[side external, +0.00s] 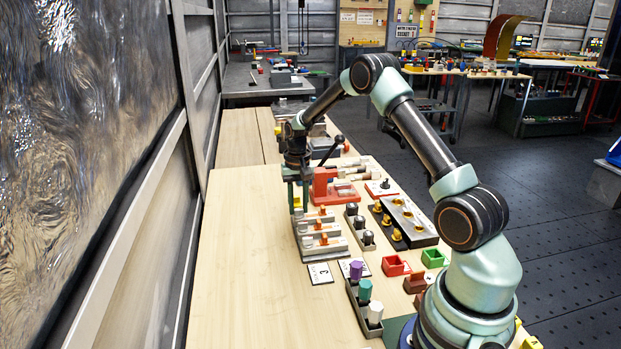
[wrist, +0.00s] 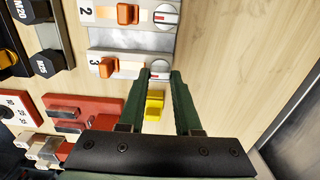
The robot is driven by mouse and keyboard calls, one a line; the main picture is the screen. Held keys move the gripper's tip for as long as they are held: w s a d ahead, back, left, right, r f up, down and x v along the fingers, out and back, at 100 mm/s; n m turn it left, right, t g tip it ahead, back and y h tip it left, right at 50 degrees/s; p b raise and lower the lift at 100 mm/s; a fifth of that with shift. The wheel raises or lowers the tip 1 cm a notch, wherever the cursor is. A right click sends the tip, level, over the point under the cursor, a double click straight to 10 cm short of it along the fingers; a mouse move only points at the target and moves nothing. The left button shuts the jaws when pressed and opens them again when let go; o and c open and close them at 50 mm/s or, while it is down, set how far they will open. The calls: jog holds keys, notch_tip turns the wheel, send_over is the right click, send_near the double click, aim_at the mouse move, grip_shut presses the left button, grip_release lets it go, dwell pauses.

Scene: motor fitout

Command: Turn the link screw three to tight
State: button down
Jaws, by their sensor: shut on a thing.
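Link screw three (wrist: 160,66) is a round white head with a red mark, at the right end of the grey strip marked 3 (wrist: 124,59) in the wrist view. An orange lever (wrist: 107,67) sits on the same strip, left of the screw. My gripper (wrist: 160,75) has its two green fingers on either side of the screw head, shut on it. The fingertips hide its edges. In the side view my gripper (side external: 297,207) points down at the far left end of the strips, and the screw is hidden there.
A yellow block (wrist: 154,105) lies beneath and between my fingers. A strip marked 2 (wrist: 137,13) with its own lever and dial lies alongside. A red fixture (wrist: 90,110) and dark sockets (wrist: 46,62) stand to the left. Bare wooden bench (wrist: 235,50) lies right.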

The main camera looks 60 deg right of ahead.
jog(key=c, duration=0.6)
grip_release()
jog(key=shift+r, duration=0.1)
notch_tip(320, 180, up, 12)
